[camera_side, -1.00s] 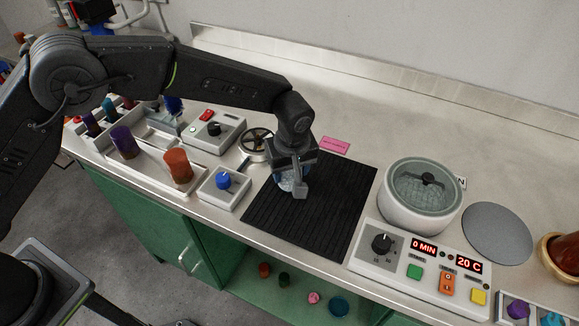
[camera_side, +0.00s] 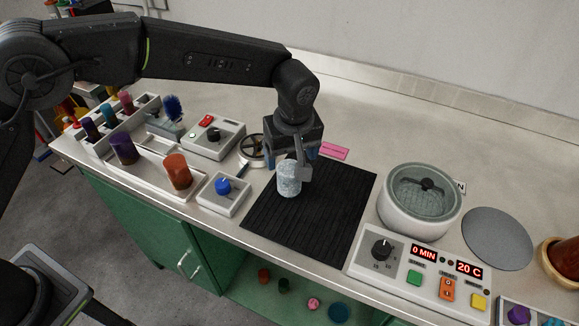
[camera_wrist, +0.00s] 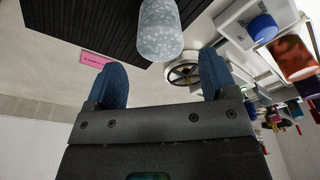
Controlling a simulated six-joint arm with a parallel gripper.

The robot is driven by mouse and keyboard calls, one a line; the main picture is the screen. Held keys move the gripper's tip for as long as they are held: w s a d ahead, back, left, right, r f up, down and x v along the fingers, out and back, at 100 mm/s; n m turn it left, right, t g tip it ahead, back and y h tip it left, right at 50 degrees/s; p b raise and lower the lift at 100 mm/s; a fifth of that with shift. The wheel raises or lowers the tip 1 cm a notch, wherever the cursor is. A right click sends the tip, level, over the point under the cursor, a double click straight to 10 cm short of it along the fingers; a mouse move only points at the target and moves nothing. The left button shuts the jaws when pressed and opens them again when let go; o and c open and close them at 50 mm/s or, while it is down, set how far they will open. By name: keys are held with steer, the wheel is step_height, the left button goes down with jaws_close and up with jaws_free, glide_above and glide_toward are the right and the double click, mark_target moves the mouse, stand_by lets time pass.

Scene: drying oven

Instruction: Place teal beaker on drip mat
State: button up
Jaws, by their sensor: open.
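The pale blue-grey speckled beaker (camera_side: 289,180) stands upright on the black ribbed drip mat (camera_side: 318,218), near its back left part. It looks pale rather than strongly teal. My gripper (camera_side: 290,160) is open, just above and behind the beaker, with one finger partly in front of the view to it. In the wrist view the beaker (camera_wrist: 160,30) is beyond the blue fingertips (camera_wrist: 163,72), with nothing between the fingers. The mat (camera_wrist: 75,22) fills the top left there.
Left of the mat are a blue-knob box (camera_side: 223,192), a valve wheel (camera_side: 252,150) and a rack with an orange beaker (camera_side: 178,170). Right are a round drying pot (camera_side: 420,205) and its control panel (camera_side: 420,262). A pink label (camera_side: 334,151) lies behind the mat.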

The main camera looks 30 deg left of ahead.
mark_target(290, 172)
steer(key=shift+s+d+r, duration=0.15)
steer(key=shift+r, duration=1.05)
steer(key=shift+s+d+r, duration=0.1)
steer(key=shift+r, duration=1.05)
steer(key=shift+a+r, duration=0.15)
steer(key=s+a+r+m+t+h, duration=0.1)
steer(key=s+a+r+m, duration=0.1)
steer(key=s+a+r, duration=0.4)
steer(key=s+a+r+m+t, duration=0.1)
steer(key=s+a+r+m, duration=0.15)
steer(key=a+r, duration=0.5)
steer(key=s+a+f+m+t, duration=0.1)
steer(key=s+a+f+m, duration=0.1)
steer(key=s+a, duration=0.3)
steer(key=s+a+f+m+t, duration=0.1)
steer(key=s+a, duration=0.4)
steer(key=s, duration=0.7)
steer(key=shift+s+a+f+m, duration=0.15)
steer(key=shift+a+f+m, duration=0.3)
steer(key=shift+m, duration=0.3)
